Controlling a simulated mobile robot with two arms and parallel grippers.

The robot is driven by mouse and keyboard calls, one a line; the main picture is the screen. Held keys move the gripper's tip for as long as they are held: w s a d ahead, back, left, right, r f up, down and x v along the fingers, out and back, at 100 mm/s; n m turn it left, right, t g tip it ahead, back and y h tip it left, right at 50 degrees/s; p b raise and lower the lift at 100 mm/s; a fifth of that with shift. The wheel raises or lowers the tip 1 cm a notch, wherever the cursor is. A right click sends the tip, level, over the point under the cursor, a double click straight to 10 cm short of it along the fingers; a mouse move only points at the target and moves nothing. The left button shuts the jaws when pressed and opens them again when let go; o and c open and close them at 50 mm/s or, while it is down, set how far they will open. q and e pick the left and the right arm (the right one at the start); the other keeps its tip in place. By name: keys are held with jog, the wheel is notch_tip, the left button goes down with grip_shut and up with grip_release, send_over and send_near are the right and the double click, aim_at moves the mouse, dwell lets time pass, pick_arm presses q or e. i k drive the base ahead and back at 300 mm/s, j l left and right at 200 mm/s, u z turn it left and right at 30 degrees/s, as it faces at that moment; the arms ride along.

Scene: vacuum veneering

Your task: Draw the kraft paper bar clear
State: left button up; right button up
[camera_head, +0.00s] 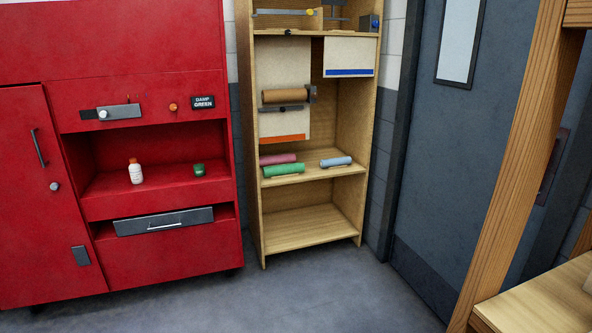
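A brown kraft paper roll (285,96) is mounted across the upper part of the wooden shelf unit, in front of a pale panel with an orange lower strip (283,139). Just under the roll is a dark bar (281,108) with a small knob-like part near its middle. I cannot tell how the bar is fixed. Neither of my grippers is in view.
The wooden shelf unit (312,222) holds pink (277,159), green (284,170) and blue (336,161) rolls. A red cabinet (170,255) with a bottle (135,171) stands left. A grey door (430,170) and timber post (520,150) are right. Floor ahead is clear.

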aim_at(282, 109)
jog(key=i, duration=0.95)
jog(key=i+l+u, duration=0.15)
jog(key=i, duration=0.8)
